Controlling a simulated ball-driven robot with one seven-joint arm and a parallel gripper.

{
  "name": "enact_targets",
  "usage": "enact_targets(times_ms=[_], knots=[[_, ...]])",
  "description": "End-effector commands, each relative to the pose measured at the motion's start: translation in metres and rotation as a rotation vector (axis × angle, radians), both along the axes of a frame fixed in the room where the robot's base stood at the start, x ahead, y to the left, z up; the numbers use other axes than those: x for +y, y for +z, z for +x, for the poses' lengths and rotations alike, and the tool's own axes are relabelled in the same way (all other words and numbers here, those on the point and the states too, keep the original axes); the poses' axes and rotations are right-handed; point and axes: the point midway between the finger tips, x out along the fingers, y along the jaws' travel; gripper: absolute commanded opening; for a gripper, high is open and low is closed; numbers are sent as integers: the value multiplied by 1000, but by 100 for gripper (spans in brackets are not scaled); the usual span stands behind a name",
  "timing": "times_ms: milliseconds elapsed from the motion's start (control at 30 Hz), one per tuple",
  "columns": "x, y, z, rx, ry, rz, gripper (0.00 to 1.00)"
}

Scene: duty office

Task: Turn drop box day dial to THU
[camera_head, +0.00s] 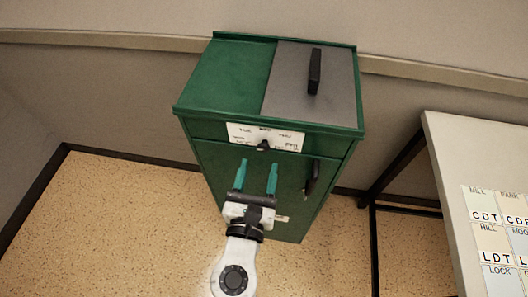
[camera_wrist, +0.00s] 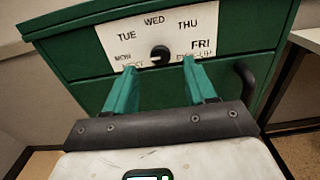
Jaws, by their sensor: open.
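The green drop box (camera_head: 225,75) stands against the wall. Its white day plate (camera_head: 236,131) is high on the front and reads MON, TUE, WED, THU, FRI around an arc in the wrist view (camera_wrist: 181,42). The small black dial knob (camera_wrist: 160,53) sits low in the middle of the plate; it also shows in the head view (camera_head: 263,146). A pale mark shows on the knob's lower left, but I cannot tell surely which day it points to. My gripper (camera_head: 257,166) is open and empty, its two green fingers (camera_wrist: 160,72) spread below and in front of the knob, apparently not touching it.
A grey lid with a black handle (camera_head: 315,72) tops the box. A dark door handle (camera_head: 311,178) sticks out at the front right. A white table (camera_head: 453,170) with lettered cards (camera_head: 485,205) stands at the right. The speckled floor at the left is clear.

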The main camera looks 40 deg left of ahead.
Motion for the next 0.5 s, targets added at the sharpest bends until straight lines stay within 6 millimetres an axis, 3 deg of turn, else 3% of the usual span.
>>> enact_targets(times_ms=[200, 500], knots=[[17, 0, 29, 0, -1, 2, 56], [24, 0, 40, 2, -1, 2, 56]])
